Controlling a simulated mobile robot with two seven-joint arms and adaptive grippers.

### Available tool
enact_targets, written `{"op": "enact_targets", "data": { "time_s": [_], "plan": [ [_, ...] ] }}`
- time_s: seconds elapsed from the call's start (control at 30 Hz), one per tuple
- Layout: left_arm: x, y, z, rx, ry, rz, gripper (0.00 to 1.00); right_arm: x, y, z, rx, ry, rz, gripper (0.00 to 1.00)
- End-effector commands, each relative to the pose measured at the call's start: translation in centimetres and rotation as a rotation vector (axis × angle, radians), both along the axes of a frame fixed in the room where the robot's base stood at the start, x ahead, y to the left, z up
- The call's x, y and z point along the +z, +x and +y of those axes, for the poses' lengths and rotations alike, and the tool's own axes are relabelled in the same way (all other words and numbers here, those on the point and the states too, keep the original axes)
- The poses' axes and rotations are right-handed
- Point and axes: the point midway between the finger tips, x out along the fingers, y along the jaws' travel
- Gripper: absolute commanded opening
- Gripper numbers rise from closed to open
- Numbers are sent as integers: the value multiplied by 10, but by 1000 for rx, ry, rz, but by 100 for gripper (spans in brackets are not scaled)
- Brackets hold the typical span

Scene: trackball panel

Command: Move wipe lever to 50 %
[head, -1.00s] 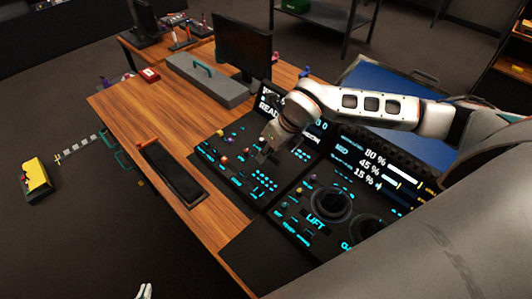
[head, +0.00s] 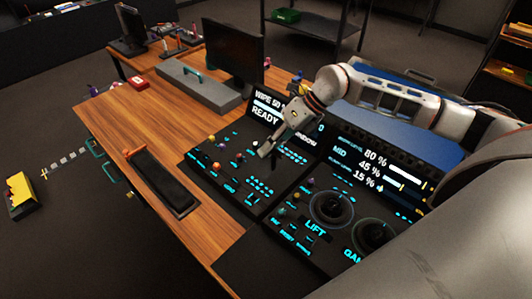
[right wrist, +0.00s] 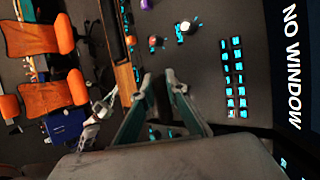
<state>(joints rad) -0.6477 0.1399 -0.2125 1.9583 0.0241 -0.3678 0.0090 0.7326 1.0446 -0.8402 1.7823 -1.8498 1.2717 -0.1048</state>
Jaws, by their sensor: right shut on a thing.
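The control panel (head: 243,190) has a display (head: 264,108) with "WIPE 50 %" and "READY" on it, partly covered by my right arm. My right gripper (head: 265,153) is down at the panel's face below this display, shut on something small. I take that to be the wipe lever, which is hidden between the fingers. In the right wrist view my two fingers (right wrist: 160,80) point at the dark panel, near a red knob (right wrist: 153,42) and a white-tipped knob (right wrist: 188,27). My left gripper does not show in the head view.
An orange knob (head: 217,166) is left of the gripper. A monitor (head: 234,57) and a grey box (head: 198,85) stand behind. A black tray (head: 162,185) is on the wooden desk (head: 130,130).

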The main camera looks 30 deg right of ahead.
Motion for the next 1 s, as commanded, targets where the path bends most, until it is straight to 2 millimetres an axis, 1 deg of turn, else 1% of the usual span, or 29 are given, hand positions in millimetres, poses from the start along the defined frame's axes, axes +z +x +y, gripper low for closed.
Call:
{"op": "enact_targets", "data": {
  "time_s": [0.03,0.33,0.37,0.4,0.43,0.8,0.87,1.0],
  "plan": [
    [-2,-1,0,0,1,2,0,-3,0,-1,-1,5,5,0],
    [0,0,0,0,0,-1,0,-1,0,-2,0,9,5,0],
    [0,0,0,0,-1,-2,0,-1,0,-2,0,9,5,16],
    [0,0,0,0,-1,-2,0,-1,0,-2,-1,9,4,26],
    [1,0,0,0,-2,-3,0,-1,0,-1,-1,9,4,31],
    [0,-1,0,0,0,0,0,2,0,-3,-1,10,3,31],
    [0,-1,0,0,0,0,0,5,0,-6,-2,9,2,31],
    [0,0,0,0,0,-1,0,20,-4,-18,-3,7,1,31]
  ]
}}
